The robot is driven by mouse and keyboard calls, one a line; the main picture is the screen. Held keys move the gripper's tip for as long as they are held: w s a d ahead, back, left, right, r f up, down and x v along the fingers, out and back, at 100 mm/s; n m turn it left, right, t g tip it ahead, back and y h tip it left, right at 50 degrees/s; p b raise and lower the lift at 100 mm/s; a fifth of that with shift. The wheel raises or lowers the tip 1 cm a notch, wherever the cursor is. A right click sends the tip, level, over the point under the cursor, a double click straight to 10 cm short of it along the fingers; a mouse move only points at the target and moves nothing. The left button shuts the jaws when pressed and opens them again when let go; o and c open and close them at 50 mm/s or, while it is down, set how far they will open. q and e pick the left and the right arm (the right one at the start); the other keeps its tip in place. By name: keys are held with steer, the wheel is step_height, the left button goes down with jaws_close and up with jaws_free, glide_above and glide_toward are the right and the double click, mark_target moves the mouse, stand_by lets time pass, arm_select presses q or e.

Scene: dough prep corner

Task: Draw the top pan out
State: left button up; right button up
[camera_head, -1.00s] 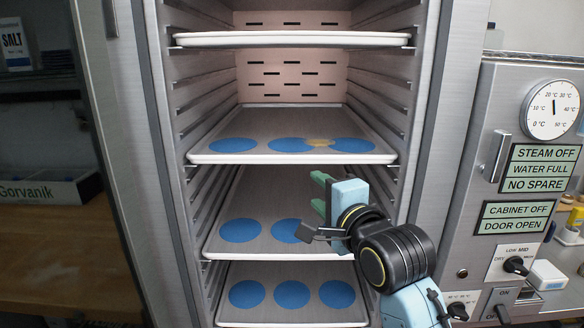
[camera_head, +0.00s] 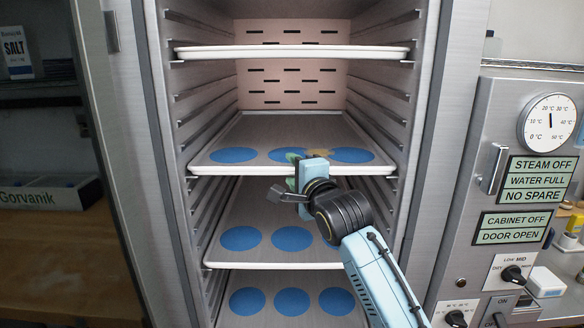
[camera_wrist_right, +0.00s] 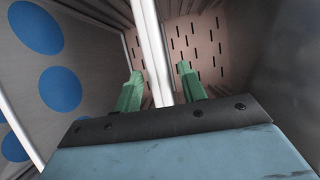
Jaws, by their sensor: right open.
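The top pan (camera_head: 292,52) is in the upper part of the open cabinet in the head view, its pale front edge nearly level with the camera. A second pan (camera_head: 235,171) sits below it, with blue discs and a tan patch on it. My right gripper (camera_head: 291,171) is open at this second pan's front edge, one green finger above the edge and one below. In the right wrist view a pale pan edge (camera_wrist_right: 153,45) runs between the green fingers (camera_wrist_right: 159,90). Contact cannot be told. My left gripper is not in view.
A third pan (camera_head: 225,265) and a lower pan (camera_head: 230,316), both with blue discs, sit beneath. Cabinet side walls with rails flank the pans closely. A control panel (camera_head: 465,230) stands to the right, and the door is on the left.

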steer(key=shift+w+a, duration=0.25)
steer(key=shift+w, duration=0.35)
steer(key=shift+r, duration=0.1)
jaws_close()
